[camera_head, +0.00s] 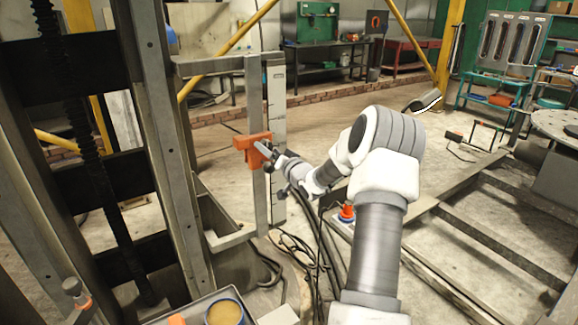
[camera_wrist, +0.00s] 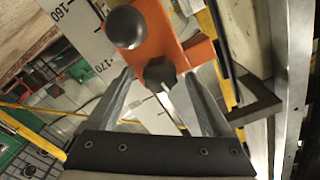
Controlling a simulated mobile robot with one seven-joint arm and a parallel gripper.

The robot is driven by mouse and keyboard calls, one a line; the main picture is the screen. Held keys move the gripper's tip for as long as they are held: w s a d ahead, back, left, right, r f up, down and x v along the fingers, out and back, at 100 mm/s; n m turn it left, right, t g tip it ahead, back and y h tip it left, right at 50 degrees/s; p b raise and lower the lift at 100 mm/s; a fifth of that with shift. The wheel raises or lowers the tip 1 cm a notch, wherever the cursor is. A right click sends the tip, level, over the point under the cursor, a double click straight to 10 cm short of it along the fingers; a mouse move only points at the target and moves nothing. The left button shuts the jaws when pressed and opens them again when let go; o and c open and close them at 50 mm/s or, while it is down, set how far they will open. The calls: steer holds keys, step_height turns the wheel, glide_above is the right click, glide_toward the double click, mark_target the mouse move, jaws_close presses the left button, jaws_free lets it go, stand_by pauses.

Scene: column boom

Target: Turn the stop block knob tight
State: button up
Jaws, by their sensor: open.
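The orange stop block (camera_head: 247,142) sits on the upright rail beside the white scale (camera_head: 277,105). In the wrist view the stop block (camera_wrist: 150,42) carries a dark lobed knob (camera_wrist: 160,74) on its front and a black ball (camera_wrist: 126,28) beside it. My gripper (camera_wrist: 158,78) is open, its two grey fingers on either side of the lobed knob. I cannot tell whether either finger touches it. In the head view my gripper (camera_head: 266,150) is at the block's right side, and the lobed knob is not clearly visible there.
The scale (camera_wrist: 82,38) shows marks 160 and 170 in the wrist view. A steel frame (camera_head: 255,195) with a lower bracket surrounds the rail. Cables (camera_head: 300,250) lie on the floor below. A tray with a can (camera_head: 225,313) stands in the foreground.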

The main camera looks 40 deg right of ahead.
steer(key=s, duration=1.5)
steer(key=shift+s+a, duration=0.15)
steer(key=shift+a, duration=0.3)
